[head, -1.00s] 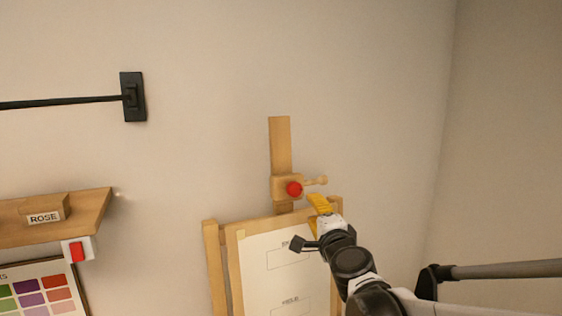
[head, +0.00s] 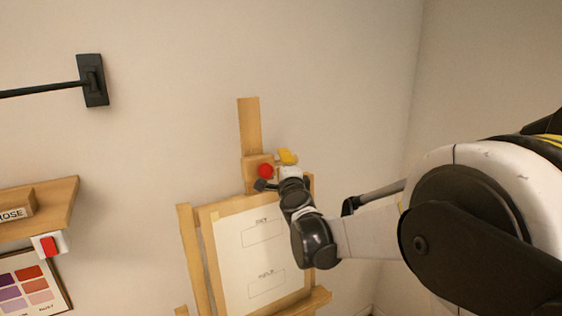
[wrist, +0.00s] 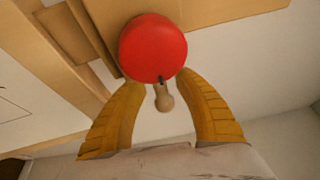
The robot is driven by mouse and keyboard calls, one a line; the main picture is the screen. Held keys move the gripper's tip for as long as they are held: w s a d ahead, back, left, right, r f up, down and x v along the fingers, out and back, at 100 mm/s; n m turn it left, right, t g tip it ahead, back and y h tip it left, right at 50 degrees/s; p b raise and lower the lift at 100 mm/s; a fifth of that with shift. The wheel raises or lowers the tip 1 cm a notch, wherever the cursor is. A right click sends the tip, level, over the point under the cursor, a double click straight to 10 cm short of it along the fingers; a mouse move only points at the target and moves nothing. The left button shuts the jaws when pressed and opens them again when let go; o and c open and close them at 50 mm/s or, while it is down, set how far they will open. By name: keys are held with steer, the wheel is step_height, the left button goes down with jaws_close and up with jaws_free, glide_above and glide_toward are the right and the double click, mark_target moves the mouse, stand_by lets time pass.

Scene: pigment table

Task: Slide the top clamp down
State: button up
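The top clamp (head: 252,163) is a wooden block on the upright mast (head: 249,125) of the easel, just above the board. A round red knob (head: 265,171) is on its front; in the wrist view the red knob (wrist: 153,47) is large and close. A small wooden peg (wrist: 163,98) shows below the knob there. My gripper (head: 287,157) is at the clamp's right side. In the wrist view its yellow fingers (wrist: 160,82) are spread apart, with the peg between them and a gap on each side. My gripper hides the peg in the head view.
A sheet with two boxes (head: 250,250) is on the easel board below the clamp. At left are a wooden shelf (head: 40,215), a red switch (head: 49,246) and a black wall bracket (head: 92,80). The wall right of the mast is bare.

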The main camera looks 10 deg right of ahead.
jaws_close()
steer(key=f+b, duration=0.5)
steer(key=shift+s+d+f, duration=0.1)
steer(key=shift+s+f, duration=0.05)
steer(key=shift+s, duration=0.15)
jaws_free()
